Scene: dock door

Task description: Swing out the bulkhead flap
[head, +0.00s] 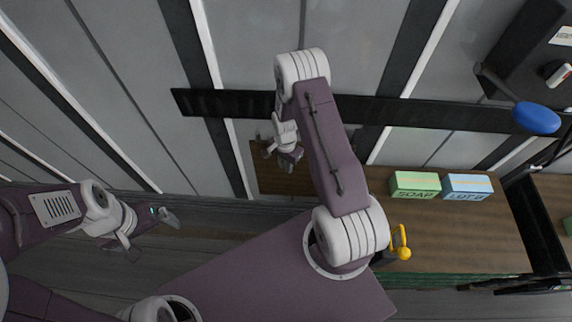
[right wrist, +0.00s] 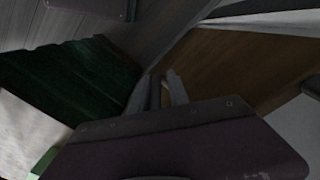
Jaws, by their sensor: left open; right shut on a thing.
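My right gripper (head: 290,160) reaches over the left end of a brown wooden surface (head: 450,225). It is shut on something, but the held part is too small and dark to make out. In the right wrist view its fingers (right wrist: 166,88) point at a spot between a dark green panel (right wrist: 70,75) and a brown panel (right wrist: 235,65). My left gripper (head: 150,228) is open and empty at the lower left, away from the brown surface. I cannot tell for certain which panel is the bulkhead flap.
A green SOAP box (head: 414,186) and a blue box (head: 466,187) stand on the brown surface. A yellow handle (head: 403,252) shows beside my right arm. A blue knob (head: 537,118) sticks out from a dark unit at right. A dark rail (head: 400,109) crosses the grey wall.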

